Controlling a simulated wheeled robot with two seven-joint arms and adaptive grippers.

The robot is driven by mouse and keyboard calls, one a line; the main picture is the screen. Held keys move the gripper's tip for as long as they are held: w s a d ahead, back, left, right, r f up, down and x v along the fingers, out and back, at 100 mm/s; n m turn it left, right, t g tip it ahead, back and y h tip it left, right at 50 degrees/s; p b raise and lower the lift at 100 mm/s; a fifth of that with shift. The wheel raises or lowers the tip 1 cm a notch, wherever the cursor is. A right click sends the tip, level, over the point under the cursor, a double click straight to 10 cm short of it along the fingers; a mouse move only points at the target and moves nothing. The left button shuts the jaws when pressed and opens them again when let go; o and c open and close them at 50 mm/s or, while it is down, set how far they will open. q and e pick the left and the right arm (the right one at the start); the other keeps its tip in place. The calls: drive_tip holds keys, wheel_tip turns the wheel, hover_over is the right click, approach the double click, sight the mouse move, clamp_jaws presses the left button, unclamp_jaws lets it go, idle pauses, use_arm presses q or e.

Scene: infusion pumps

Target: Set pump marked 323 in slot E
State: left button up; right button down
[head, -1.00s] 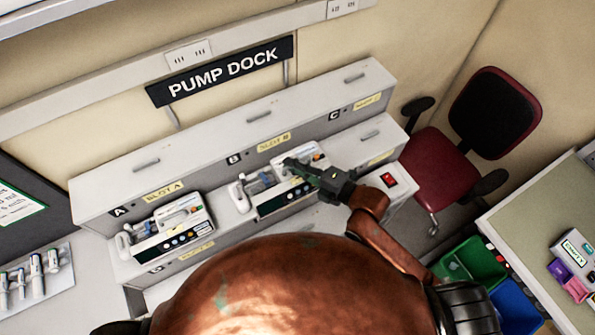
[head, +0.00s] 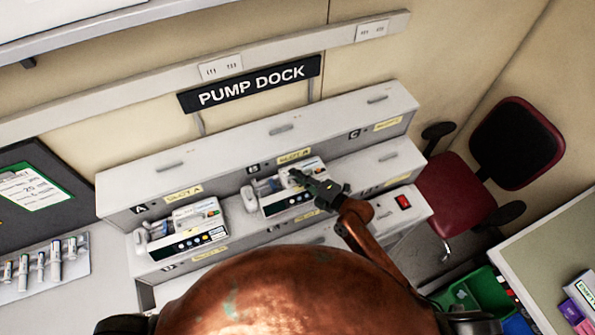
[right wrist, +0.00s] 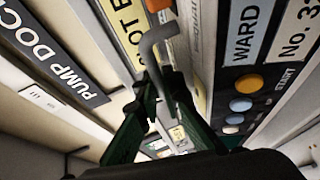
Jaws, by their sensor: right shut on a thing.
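The pump dock (head: 160,178) has an upper row lettered A, B, C and a lower row of slots in front. A white pump (head: 290,201) with a dark button panel is at the dock's middle, below the Slot B label. In the right wrist view a pump (right wrist: 250,85) shows a WARD label and a number that starts "No. 3" and is cut off. My right gripper (head: 302,178) is shut on the pump's grey bent handle (right wrist: 152,45). I cannot tell whether the pump rests in the slot. My left gripper is not in view.
A second pump (head: 190,240) stands at the dock's left, below Slot A. A box with a red switch (head: 403,201) is at the dock's right end. A red chair (head: 455,195) stands beyond it.

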idle(0.4)
drive_tip(key=shift+f+b, duration=0.35)
drive_tip(key=shift+b, duration=0.1)
drive_tip(key=shift+f+b, duration=0.25)
drive_tip(key=shift+b, duration=0.05)
drive_tip(key=c, duration=2.1)
unclamp_jaws()
drive_tip(key=shift+f, duration=0.15)
